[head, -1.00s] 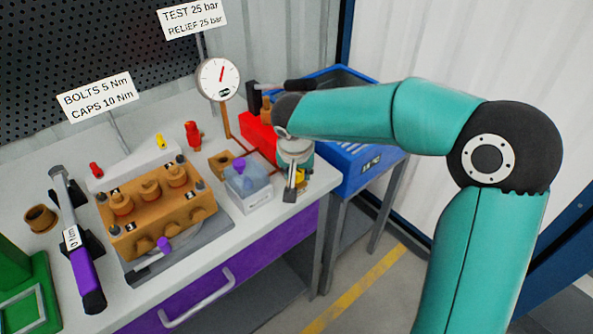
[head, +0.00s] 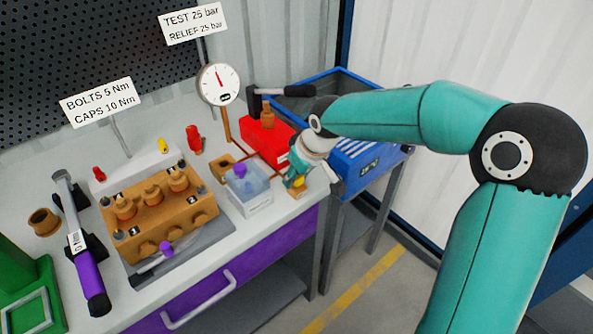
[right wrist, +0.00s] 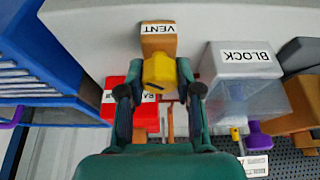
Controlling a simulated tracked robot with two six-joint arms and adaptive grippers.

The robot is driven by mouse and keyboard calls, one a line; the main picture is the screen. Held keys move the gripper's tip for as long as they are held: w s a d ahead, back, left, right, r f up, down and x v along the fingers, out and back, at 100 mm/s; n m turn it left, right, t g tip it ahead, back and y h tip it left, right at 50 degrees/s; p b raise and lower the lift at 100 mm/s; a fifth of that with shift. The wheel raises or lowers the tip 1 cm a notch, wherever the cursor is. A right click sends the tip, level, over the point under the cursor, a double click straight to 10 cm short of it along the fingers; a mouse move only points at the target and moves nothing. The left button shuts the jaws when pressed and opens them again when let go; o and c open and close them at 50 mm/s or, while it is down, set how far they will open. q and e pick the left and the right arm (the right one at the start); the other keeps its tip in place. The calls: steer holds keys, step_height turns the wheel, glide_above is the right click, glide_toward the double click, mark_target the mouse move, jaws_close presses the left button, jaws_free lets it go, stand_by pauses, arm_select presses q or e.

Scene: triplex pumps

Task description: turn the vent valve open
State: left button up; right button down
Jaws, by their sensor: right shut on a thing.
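The vent valve has a yellow knob (right wrist: 158,72) on an orange-brown block with a VENT label (right wrist: 158,28) in the right wrist view. In the head view the knob (head: 298,182) shows only in part, at the bench's front right corner, behind my gripper. My right gripper (right wrist: 160,91) has one finger on each side of the knob and is shut on it. It also shows in the head view (head: 297,176), tilted, with its contact on the knob partly hidden. My left gripper is not in view.
A clear box (head: 250,190) with a purple knob, labelled BLOCK, stands close left of the gripper. A red pump (head: 265,138) with a black handle is behind, and a blue crate (head: 372,153) is to the right. A gauge (head: 218,84) stands at the back.

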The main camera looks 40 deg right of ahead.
steer(key=shift+r+n+y, duration=0.1)
steer(key=shift+n+y, duration=0.3)
steer(key=shift+n, duration=0.5)
steer(key=shift+n+y, duration=0.3)
steer(key=shift+n, duration=0.6)
steer(key=n+g, duration=0.1)
steer(key=n, duration=0.1)
steer(key=n+y, duration=0.1)
steer(key=n, duration=0.2)
steer(key=shift+g+y, duration=0.3)
steer(key=shift+g, duration=0.1)
steer(key=c, duration=0.8)
jaws_free()
steer(key=v, duration=1.1)
steer(key=shift+s+d+r, duration=0.15)
steer(key=shift+r, duration=0.2)
steer(key=shift+f, duration=0.1)
